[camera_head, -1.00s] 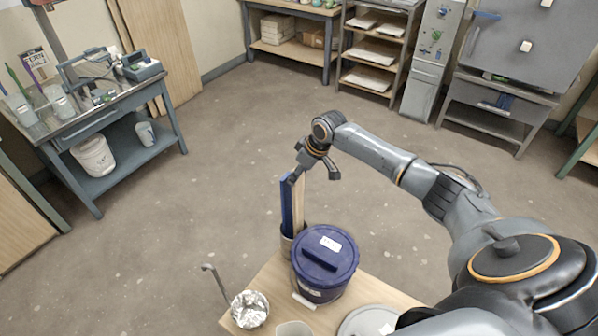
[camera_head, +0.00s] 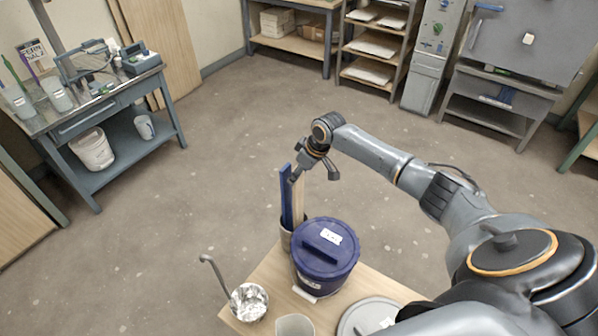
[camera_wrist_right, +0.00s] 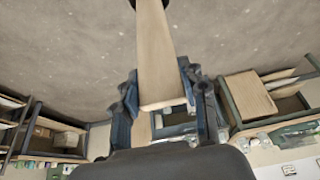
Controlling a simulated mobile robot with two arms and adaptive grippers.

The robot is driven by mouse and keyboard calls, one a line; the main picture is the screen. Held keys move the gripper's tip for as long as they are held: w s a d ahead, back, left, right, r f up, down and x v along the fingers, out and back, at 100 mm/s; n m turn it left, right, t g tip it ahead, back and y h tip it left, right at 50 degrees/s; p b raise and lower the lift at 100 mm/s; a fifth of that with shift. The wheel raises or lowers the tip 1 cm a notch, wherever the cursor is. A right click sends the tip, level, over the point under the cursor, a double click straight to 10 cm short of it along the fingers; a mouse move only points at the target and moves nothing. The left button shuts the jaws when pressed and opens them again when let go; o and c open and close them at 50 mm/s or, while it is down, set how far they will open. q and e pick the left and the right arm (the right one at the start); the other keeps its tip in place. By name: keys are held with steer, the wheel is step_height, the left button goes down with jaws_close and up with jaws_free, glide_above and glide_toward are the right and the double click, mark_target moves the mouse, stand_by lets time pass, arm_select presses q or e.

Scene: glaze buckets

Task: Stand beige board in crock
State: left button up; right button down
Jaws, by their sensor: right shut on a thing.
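The beige board (camera_head: 298,203) stands nearly upright beside a blue board (camera_head: 286,196) at the crock (camera_head: 285,240). Its lower end reaches the crock's mouth and is out of sight; the lidded bucket covers part of the crock. My right gripper (camera_head: 300,172) is at the board's top end. In the right wrist view the beige board (camera_wrist_right: 156,60) runs between the two fingers (camera_wrist_right: 163,108), which are shut on it. My left gripper is not in view.
A dark blue lidded bucket (camera_head: 325,258) stands on the wooden table (camera_head: 270,280) close to the crock. A foil-like bowl (camera_head: 249,301) with a ladle, a white cup (camera_head: 295,325) and a grey round lid (camera_head: 368,316) are nearer. Open floor lies beyond the table.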

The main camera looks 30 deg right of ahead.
steer(key=c, duration=0.7)
jaws_free()
steer(key=shift+o, duration=0.2)
steer(key=shift+c, duration=0.3)
steer(key=p+v, duration=0.5)
steer(key=v, duration=0.5)
stand_by(1.1)
stand_by(0.6)
